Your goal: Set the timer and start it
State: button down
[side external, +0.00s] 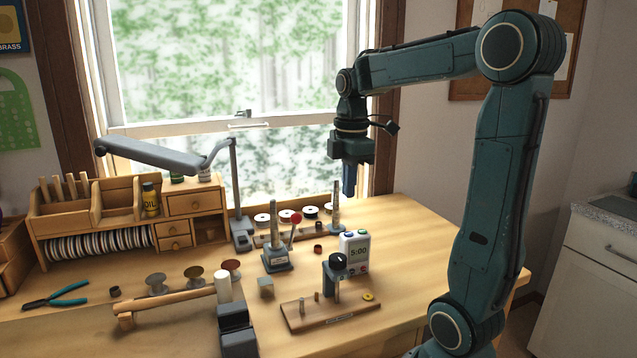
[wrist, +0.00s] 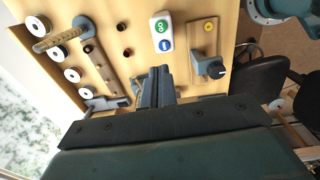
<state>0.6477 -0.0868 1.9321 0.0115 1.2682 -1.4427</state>
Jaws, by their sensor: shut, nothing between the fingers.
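The timer (side external: 355,252) is a small white box standing upright on the wooden bench, and its display reads 5:00. Coloured buttons sit on its top. The wrist view shows the timer (wrist: 162,34) from above, with a green button marked GO and a blue button. My gripper (side external: 349,192) points down, shut and empty, in the air above the bench and apart from the timer. In the wrist view my gripper's fingers (wrist: 158,82) are together, and the timer lies beyond their tips.
A wooden board with a dark-knobbed post (side external: 338,262) stands close in front of the timer. A grey-based tool with a red-knobbed lever (side external: 295,218) stands to its left. White spools (side external: 262,218) and a tapered mandrel (side external: 336,215) are behind. The bench's right side is clear.

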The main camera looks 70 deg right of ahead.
notch_tip(320, 180, up, 5)
send_over(362, 231)
jog(key=w+a, duration=0.2)
jog(key=w, duration=0.1)
jog(key=shift+s+d, duration=0.15)
jog(key=shift+s+d+r, duration=0.2)
jog(key=shift+s+d, duration=0.3)
jog(key=shift+s, duration=0.15)
jog(key=shift+s+d+r, duration=0.15)
jog(key=shift+s+d, duration=0.3)
jog(key=shift+s, duration=0.15)
jog(key=shift+f, duration=0.2)
notch_tip(362, 231, down, 14)
jog(key=shift+r, duration=0.15)
dwell(0.3)
dwell(0.4)
